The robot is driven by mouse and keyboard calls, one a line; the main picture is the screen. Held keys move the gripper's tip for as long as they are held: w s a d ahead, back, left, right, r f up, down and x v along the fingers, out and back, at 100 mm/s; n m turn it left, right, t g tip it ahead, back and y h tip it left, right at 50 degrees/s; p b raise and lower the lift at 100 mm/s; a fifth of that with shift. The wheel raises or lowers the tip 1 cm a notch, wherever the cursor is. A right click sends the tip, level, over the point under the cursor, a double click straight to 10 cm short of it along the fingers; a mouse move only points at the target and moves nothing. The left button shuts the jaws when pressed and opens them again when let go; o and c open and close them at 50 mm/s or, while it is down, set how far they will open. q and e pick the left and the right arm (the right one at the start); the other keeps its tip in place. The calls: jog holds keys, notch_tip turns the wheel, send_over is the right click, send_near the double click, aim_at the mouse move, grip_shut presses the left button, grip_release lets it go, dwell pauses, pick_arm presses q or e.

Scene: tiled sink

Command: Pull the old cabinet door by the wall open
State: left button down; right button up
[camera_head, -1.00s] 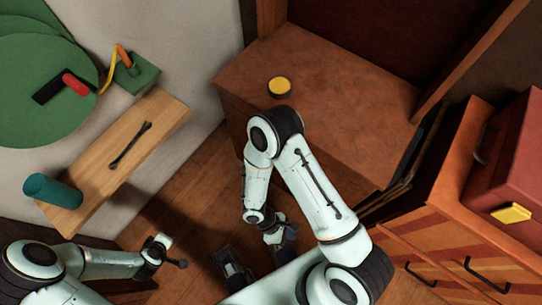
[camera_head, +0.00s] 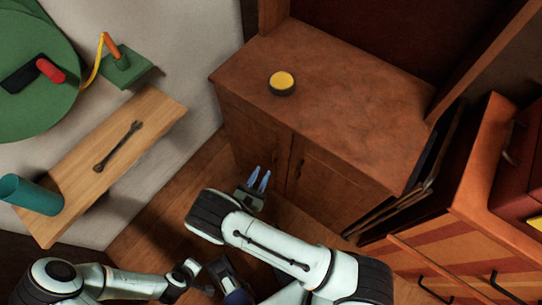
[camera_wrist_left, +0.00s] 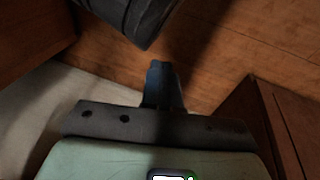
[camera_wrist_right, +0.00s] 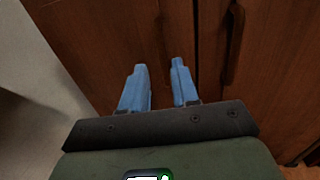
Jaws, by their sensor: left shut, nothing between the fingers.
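The old brown wooden cabinet (camera_head: 330,90) stands against the pale wall, with two closed front doors. Its left door (camera_head: 250,125) is nearest the wall; the right door (camera_head: 335,190) is beside it. Dark upright handles sit near the seam, and one handle (camera_wrist_right: 235,45) shows in the right wrist view. My right gripper (camera_head: 260,178) is open and empty in front of the left door, its blue fingers pointing at the doors. My left gripper (camera_wrist_left: 163,68) is shut and empty, low over the floor.
A yellow-topped round tin (camera_head: 282,83) sits on the cabinet top. A wooden wall shelf (camera_head: 85,180) holds a wrench (camera_head: 118,145) and a teal cylinder (camera_head: 37,195). A drawer unit (camera_head: 470,215) stands at right, with thin flat panels beside it. Wooden floor is open before the cabinet.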

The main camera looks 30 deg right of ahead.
aim_at(271, 158)
jog(key=b+x, duration=0.1)
jog(key=x, duration=0.7)
jog(key=shift+w+d, duration=0.1)
jog(key=shift+d, duration=0.05)
grip_shut()
